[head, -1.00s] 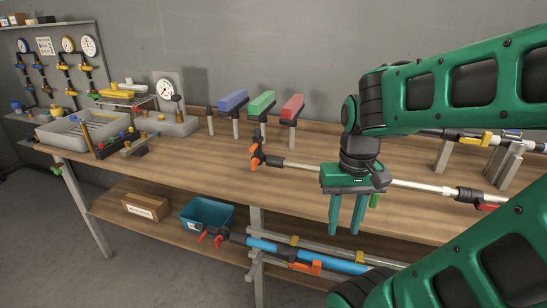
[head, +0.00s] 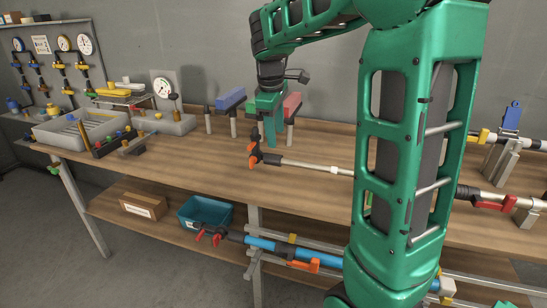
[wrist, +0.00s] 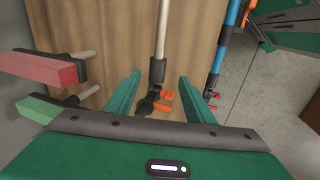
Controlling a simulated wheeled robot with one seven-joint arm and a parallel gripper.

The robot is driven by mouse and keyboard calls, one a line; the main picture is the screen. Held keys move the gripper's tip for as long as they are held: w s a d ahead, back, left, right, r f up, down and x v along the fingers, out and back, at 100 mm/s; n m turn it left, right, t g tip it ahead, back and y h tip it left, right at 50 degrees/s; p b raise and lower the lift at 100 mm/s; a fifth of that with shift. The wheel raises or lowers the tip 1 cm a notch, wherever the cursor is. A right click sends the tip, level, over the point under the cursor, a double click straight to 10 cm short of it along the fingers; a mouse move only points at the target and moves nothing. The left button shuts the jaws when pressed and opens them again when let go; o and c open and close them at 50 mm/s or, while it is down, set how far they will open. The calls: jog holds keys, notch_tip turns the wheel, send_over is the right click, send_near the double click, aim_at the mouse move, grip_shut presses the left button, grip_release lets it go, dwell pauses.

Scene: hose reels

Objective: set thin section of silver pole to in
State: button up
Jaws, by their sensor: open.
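The silver pole lies along the workbench in the head view, its thin bare section (head: 318,167) running right from a black and orange clamp end (head: 256,152). My arm hides its middle; a black and red clamp (head: 484,199) shows farther right. My gripper (head: 269,140) is open and empty, pointing down above and behind the clamp end. In the wrist view, the open fingers of my gripper (wrist: 159,76) straddle the line of sight to the pole's black collar and orange levers; the thin section (wrist: 162,32) runs away beyond the fingertips. I see no contact.
Blue (head: 230,98) and red (head: 292,101) blocks on posts stand close around my gripper; the green block (wrist: 38,109) shows in the wrist view. A blue pole (head: 276,248) lies below, near a teal bin (head: 205,213).

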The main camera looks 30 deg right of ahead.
aim_at(276, 156)
jog(key=x, duration=1)
jog(key=shift+w+f, duration=0.35)
jog(key=shift+w, duration=0.05)
jog(key=c, duration=1.2)
jog(key=shift+a, duration=0.1)
grip_shut()
